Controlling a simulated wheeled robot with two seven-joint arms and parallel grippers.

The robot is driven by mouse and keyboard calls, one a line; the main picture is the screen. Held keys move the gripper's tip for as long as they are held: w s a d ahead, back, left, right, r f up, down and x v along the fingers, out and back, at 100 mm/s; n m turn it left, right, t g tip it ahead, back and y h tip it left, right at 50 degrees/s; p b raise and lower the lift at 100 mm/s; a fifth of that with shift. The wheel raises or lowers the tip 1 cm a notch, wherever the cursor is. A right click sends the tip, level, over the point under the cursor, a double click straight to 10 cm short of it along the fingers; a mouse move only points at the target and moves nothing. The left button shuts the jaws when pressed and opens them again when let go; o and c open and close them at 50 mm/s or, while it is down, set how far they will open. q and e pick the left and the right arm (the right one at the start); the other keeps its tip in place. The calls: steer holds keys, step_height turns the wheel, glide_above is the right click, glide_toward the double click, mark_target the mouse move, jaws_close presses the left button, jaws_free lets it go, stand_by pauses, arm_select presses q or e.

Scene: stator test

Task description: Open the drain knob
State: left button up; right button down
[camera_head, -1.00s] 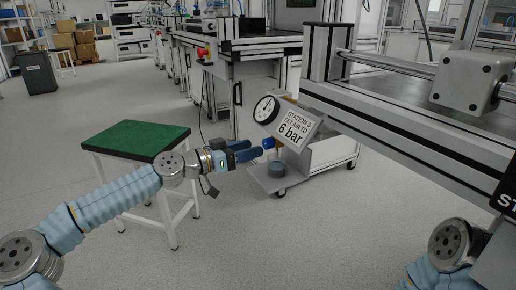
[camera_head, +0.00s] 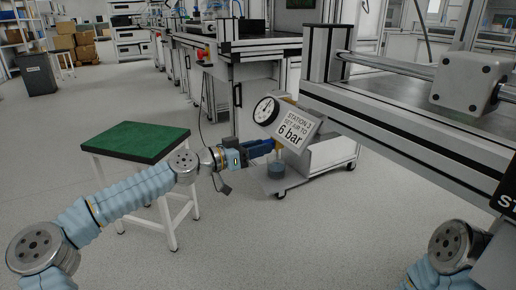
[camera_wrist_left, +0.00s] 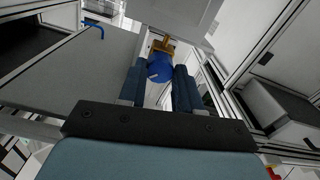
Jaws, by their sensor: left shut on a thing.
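The blue drain knob (camera_wrist_left: 159,68) sits between the two dark blue fingers of my left gripper (camera_wrist_left: 158,82) in the left wrist view, below a yellow brass-coloured fitting (camera_wrist_left: 161,46). In the head view my left gripper (camera_head: 268,148) reaches in from the left, under the pressure gauge (camera_head: 265,110), and its fingers hide the knob. The gripper is shut on the knob. A sign (camera_head: 297,127) beside the gauge reads "Station 3 set air to 6 bar". My right gripper is not in view.
A cup-like container (camera_head: 276,171) stands on the wheeled cart's low shelf (camera_head: 290,181) below the fitting. The aluminium bench frame (camera_head: 400,130) lies to the right. Open floor is in front.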

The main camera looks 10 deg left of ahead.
arm_select(q)
steer(key=shift+n, duration=4.3)
steer(key=o, duration=1)
steer(key=shift+o, duration=0.2)
steer(key=v, duration=1.4)
steer(key=shift+p, duration=0.4)
